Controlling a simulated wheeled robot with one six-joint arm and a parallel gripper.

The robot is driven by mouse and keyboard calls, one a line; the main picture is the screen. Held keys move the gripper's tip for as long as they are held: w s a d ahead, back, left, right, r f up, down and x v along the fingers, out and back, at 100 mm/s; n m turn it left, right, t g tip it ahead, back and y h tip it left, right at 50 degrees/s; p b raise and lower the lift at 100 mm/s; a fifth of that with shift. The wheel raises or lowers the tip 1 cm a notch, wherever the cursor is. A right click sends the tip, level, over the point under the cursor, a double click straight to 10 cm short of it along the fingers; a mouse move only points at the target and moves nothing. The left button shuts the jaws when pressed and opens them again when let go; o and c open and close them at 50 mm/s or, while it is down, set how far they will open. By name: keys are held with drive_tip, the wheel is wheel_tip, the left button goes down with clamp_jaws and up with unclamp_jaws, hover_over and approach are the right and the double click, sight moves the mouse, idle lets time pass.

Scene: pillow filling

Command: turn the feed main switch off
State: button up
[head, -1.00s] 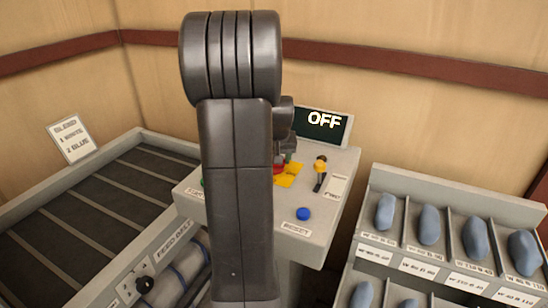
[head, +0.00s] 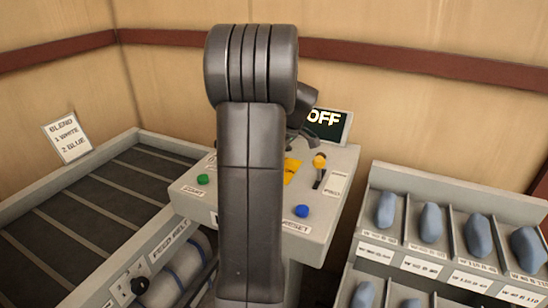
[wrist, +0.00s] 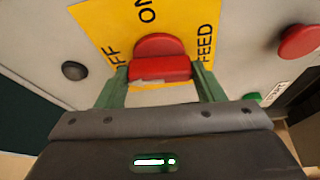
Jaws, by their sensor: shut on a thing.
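The feed main switch is a red rotary knob (wrist: 160,67) on a yellow plate (wrist: 108,22) marked OFF, ON and FEED in the wrist view. My gripper (wrist: 162,78) is shut on the knob's red bar, with one green finger at each side. Which mark the knob points to is not clear. In the head view my arm hides the knob and gripper; part of the yellow plate (head: 292,171) shows. The display (head: 327,125) behind the panel reads OFF.
The grey panel (head: 318,228) also carries a green button (head: 203,179), a blue button (head: 302,211) and a yellow-topped lever (head: 319,162). A tray of blue-grey lumps (head: 458,188) stands at right. A slatted belt (head: 105,200) runs at left.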

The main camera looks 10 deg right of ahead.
drive_tip(key=shift+n, duration=0.6)
drive_tip(key=shift+r+g, duration=0.1)
drive_tip(key=shift+g, duration=0.2)
drive_tip(key=o, duration=1)
drive_tip(key=v, duration=1.3)
drive_tip(key=shift+d+r+b, duration=0.25)
drive_tip(key=shift+d+b, duration=0.1)
drive_tip(key=x, duration=1.4)
drive_tip(key=shift+a+r, duration=0.1)
drive_tip(key=shift+a, duration=0.1)
